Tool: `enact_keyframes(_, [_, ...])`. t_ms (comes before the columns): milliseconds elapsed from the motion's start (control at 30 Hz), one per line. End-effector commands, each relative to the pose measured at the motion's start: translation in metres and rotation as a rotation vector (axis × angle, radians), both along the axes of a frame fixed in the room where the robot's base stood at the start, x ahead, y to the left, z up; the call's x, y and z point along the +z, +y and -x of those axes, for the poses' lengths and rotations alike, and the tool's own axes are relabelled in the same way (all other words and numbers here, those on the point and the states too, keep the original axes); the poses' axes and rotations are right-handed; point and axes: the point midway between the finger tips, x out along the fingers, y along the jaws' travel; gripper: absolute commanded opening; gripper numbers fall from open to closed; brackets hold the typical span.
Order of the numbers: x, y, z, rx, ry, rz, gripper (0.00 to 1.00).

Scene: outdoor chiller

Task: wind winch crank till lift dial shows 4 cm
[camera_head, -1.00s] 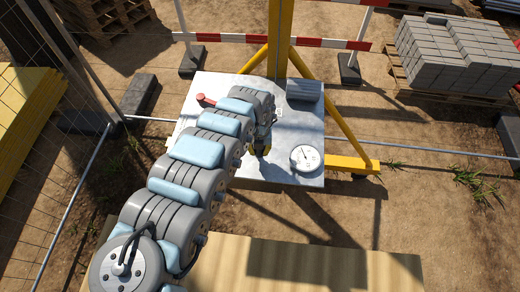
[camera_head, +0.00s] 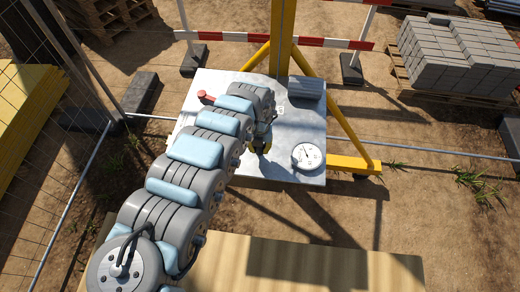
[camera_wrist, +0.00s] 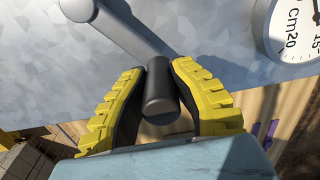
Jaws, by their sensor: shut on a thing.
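The winch crank shows in the wrist view as a grey crank arm (camera_wrist: 126,27) running to a dark cylindrical handle (camera_wrist: 160,92). My gripper (camera_wrist: 160,72) has its yellow and black fingers closed on the two sides of that handle. In the head view my gripper (camera_head: 261,143) is over the metal plate, and my arm hides most of the crank. The white round lift dial (camera_head: 307,156) is right of my gripper on the plate. Part of its face, with "cm", 20 and 15, shows in the wrist view (camera_wrist: 295,32). Its thin needle is too small to read exactly.
The metal plate (camera_head: 285,168) also carries a red-ended lever (camera_head: 206,97) and a grey ribbed block (camera_head: 306,88). A yellow mast (camera_head: 281,45) with slanted legs rises behind. A wire fence stands left; stacked pavers (camera_head: 458,55) lie at the back right.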

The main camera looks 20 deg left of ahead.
Motion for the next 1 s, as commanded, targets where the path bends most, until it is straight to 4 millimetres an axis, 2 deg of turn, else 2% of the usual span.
enact_keyframes(33, [-0.002, 0.009, -0.003, 0.005, -0.009, -0.009, 0.0])
enact_keyframes(533, [0.002, 0.02, -0.017, -0.002, -0.029, -0.011, 0.0])
enact_keyframes(567, [0.004, 0.02, -0.018, -0.002, -0.028, -0.01, 0.06])
enact_keyframes(733, [0.005, 0.015, -0.015, -0.007, -0.021, -0.004, 0.55])
enact_keyframes(1000, [0.004, 0.011, -0.014, -0.01, -0.015, -0.001, 0.56])
